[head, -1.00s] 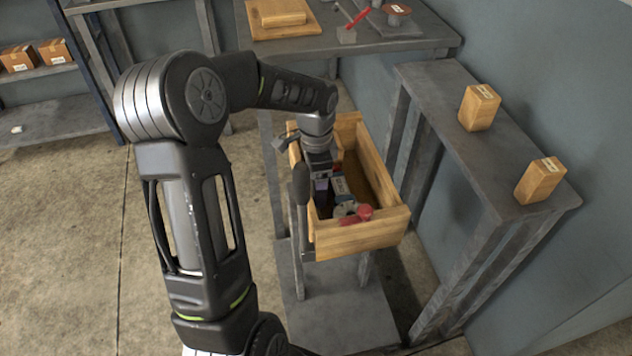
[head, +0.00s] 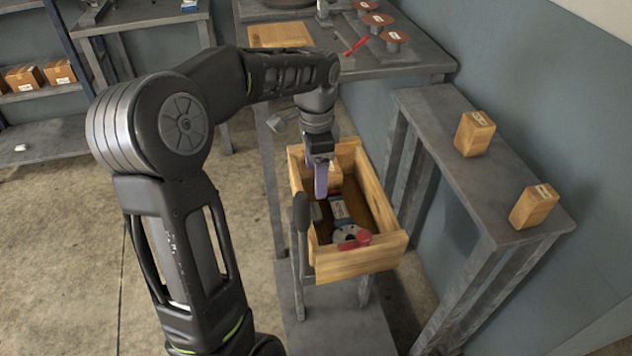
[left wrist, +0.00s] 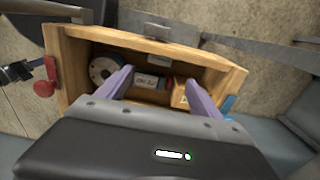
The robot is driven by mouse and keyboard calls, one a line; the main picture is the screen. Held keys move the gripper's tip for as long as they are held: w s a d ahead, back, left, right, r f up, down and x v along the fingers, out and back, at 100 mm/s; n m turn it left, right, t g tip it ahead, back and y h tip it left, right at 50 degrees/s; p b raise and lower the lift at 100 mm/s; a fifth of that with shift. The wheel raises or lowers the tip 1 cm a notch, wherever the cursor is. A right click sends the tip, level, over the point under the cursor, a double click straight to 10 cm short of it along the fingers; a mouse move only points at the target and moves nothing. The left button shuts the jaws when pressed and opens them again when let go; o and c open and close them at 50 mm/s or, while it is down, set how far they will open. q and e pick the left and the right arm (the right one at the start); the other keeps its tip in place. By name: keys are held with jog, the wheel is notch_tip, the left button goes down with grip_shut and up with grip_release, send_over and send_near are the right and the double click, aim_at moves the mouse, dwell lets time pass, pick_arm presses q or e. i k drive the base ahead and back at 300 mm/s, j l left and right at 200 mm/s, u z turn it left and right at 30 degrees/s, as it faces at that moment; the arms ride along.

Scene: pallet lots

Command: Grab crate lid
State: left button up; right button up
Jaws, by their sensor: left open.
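A flat wooden board (head: 280,35), which looks like the crate lid, lies on the back table and is partly behind my left arm. An open wooden crate (head: 357,264) stands on a grey stand with no lid on it. My left gripper (head: 321,182) points down over the crate's far left part; its purple fingers look empty. In the left wrist view the fingers (left wrist: 160,92) are spread, with the open crate (left wrist: 160,46) beyond them. My right gripper is not in view.
The crate holds a round metal part (head: 347,234), a red-handled item (head: 357,241) and a small wooden box (left wrist: 180,96).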

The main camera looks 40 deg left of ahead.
aim_at(294, 34)
jog(key=u, duration=1.5)
